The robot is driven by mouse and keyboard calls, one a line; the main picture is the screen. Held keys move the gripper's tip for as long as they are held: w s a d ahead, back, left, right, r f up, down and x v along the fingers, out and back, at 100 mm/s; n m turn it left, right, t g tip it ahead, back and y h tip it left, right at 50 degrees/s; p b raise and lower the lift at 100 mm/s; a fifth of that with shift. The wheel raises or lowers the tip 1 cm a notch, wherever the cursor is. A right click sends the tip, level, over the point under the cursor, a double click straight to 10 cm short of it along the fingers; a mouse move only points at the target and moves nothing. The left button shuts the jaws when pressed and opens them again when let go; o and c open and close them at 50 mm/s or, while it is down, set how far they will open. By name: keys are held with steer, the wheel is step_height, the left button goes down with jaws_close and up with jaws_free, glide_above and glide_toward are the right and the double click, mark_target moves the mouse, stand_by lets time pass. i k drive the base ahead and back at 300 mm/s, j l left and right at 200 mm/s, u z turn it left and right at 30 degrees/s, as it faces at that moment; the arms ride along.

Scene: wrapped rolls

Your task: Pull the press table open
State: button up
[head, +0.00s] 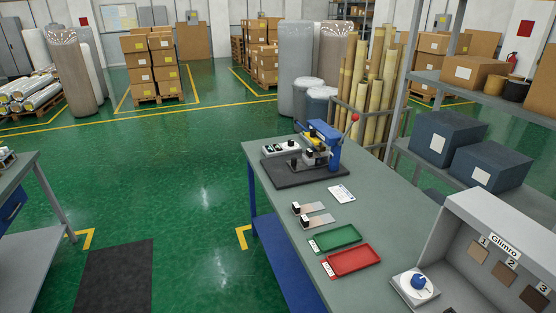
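A small blue press (322,134) stands on a dark base plate (290,178) at the far part of the grey-green workbench (385,212). Its lever, tipped with a red ball (355,117), points up and to the right. A low dark and metallic part, seemingly the press table (314,159), sits at the front of the press under its head. It is too small to tell whether it is pulled out or pushed in. A pale control box (281,148) is beside the press on the left. My gripper is not in view.
The bench also holds a white card (341,194), two small plates with dark handles (314,221), a green tray (335,238), a red tray (353,260) and a round dial (417,284). A grey sample booth (490,225) and shelving stand right.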

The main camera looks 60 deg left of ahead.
mark_target(303, 164)
steer(key=u, duration=1.55)
steer(key=i+u, duration=0.15)
steer(key=i+j+z, duration=0.2)
steer(key=i+j, duration=0.65)
steer(key=i+j+z, duration=0.2)
steer(key=i+j, duration=0.8)
